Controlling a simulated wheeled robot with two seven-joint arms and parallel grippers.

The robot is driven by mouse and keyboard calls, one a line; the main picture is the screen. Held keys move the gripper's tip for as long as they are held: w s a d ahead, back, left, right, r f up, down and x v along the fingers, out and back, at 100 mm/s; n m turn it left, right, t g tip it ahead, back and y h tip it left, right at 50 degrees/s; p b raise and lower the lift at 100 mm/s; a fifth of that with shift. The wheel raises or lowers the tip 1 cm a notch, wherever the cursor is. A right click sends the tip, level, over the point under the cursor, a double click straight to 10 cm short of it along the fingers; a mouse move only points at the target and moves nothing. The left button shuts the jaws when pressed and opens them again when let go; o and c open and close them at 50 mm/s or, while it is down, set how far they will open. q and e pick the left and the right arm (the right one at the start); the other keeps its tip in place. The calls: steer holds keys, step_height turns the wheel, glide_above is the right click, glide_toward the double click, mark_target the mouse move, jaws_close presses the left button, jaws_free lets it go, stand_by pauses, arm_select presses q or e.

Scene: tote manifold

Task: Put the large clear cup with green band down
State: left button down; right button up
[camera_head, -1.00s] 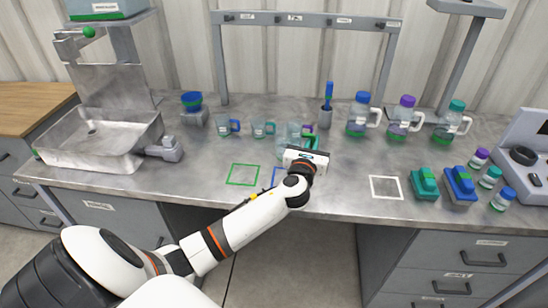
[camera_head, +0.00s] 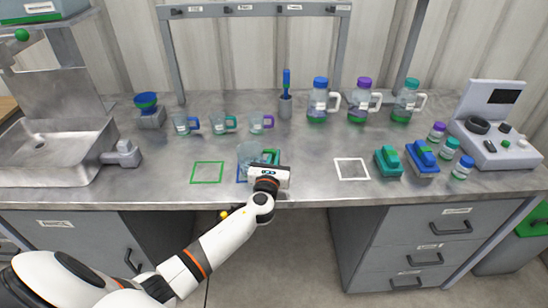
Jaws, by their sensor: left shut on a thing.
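The large clear cup (camera_head: 247,152) is over or on the blue outlined square (camera_head: 238,174) at the front of the bench; I cannot tell whether its base touches the metal. It looks upright. My left gripper (camera_head: 267,163) is shut on it at its right side, where a green part (camera_head: 270,155) shows. The gripper hides the cup's lower right and much of the blue square. My right gripper is not in view.
An empty green square (camera_head: 208,172) lies to the left and an empty white square (camera_head: 351,169) to the right. Small handled cups (camera_head: 223,122) stand behind. Jugs (camera_head: 363,98), green and blue blocks (camera_head: 388,160) and small bottles stand to the right. A sink (camera_head: 50,150) is at left.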

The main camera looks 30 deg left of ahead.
arm_select(q)
steer(key=shift+f, duration=0.15)
steer(key=c, duration=1.5)
jaws_free()
steer(key=shift+r, duration=0.3)
steer(key=v, duration=1.2)
